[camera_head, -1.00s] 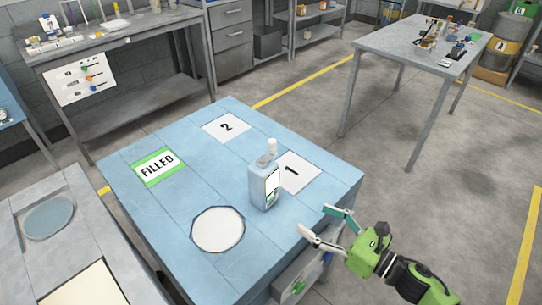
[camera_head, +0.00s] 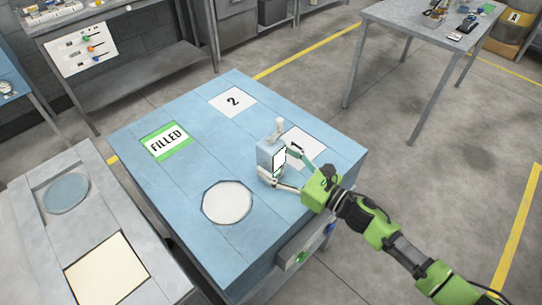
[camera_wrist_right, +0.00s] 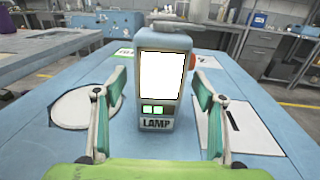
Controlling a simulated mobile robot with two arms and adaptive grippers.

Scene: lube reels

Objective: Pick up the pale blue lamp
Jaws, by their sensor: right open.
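The pale blue lamp (camera_head: 268,158) stands upright on the blue table, between the round white disc and the card marked 1. In the right wrist view the lamp (camera_wrist_right: 165,122) faces me with a bright white panel, two small green lights and the label LAMP. My right gripper (camera_head: 287,168) is open, with one finger on each side of the lamp. In the wrist view the fingers (camera_wrist_right: 160,112) flank the lamp with small gaps that seem to remain on both sides. My left gripper is out of view.
A grey bench (camera_head: 125,225) stands at the left. A metal table (camera_head: 400,22) is at the upper right.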

